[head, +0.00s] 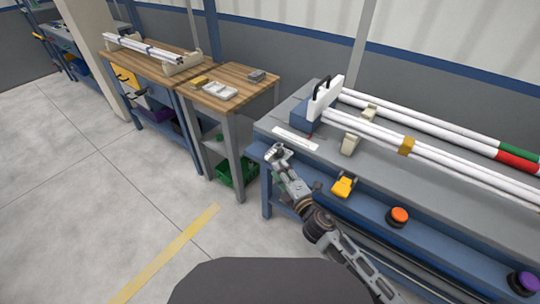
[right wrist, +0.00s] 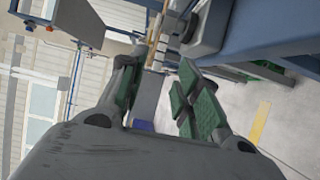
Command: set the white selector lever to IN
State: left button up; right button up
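My right gripper (head: 278,154) is at the front left corner of the grey-topped blue bench (head: 268,127), near a white label strip (head: 296,138). In the right wrist view its two green-padded fingers (right wrist: 157,80) stand apart with nothing between them. I cannot clearly make out the white selector lever; it is too small to tell or hidden. A blue block with an upright white plate and black handle (head: 325,98) stands just behind the strip. My left gripper is not in view.
White pipes (head: 440,150) lie along the bench, on supports. A yellow part (head: 343,187), an orange button (head: 399,215) and a purple button (head: 526,281) line the bench's front ledge. A wooden table (head: 235,92) stands to the left. The floor in front is clear.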

aim_at(270, 154)
jog(key=shift+x, duration=4.05)
jog(key=shift+w+a, duration=0.1)
jog(key=shift+a, duration=0.1)
jog(key=shift+c, duration=0.3)
grip_shut()
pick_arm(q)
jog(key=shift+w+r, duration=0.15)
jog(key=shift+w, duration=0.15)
